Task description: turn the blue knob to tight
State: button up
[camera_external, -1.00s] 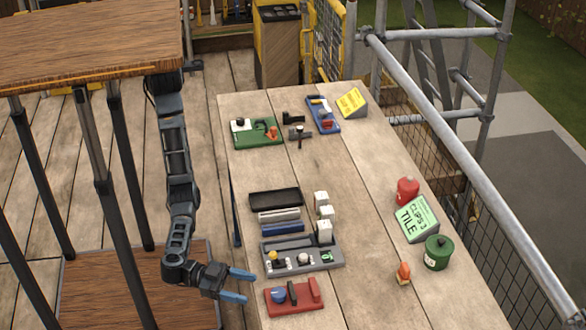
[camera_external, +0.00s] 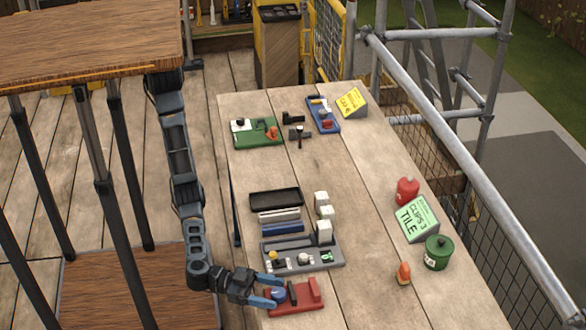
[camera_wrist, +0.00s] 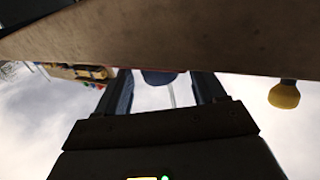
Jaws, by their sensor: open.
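The blue knob (camera_external: 279,295) sits on the left end of a red block (camera_external: 311,301) at the near edge of the bench. My gripper (camera_external: 270,291) reaches in from the left at bench height, with its blue fingers open, one on each side of the knob. In the wrist view the knob's dark blue underside (camera_wrist: 160,77) shows between the two fingers (camera_wrist: 163,88), with gaps on both sides. I cannot tell whether a finger touches it. Any tight marking is too small to see.
A grey fixture (camera_external: 325,261) with a yellow knob (camera_external: 273,254) stands just behind the red block.

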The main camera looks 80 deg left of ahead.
jog(key=shift+c, duration=0.4)
jog(key=c, duration=1)
jog(key=shift+w+a+f+m+g+h, duration=0.1)
jog(key=shift+w+a+m+g+h, duration=0.15)
jog(key=shift+m+g+h, duration=0.45)
jog(key=shift+m+g+h+b, duration=0.4)
jog(key=shift+m+g+h, duration=0.2)
jog(key=shift+m+h, duration=0.45)
jog(key=o, duration=1.1)
jog(key=shift+s+n, duration=0.1)
jog(key=shift+n, duration=0.15)
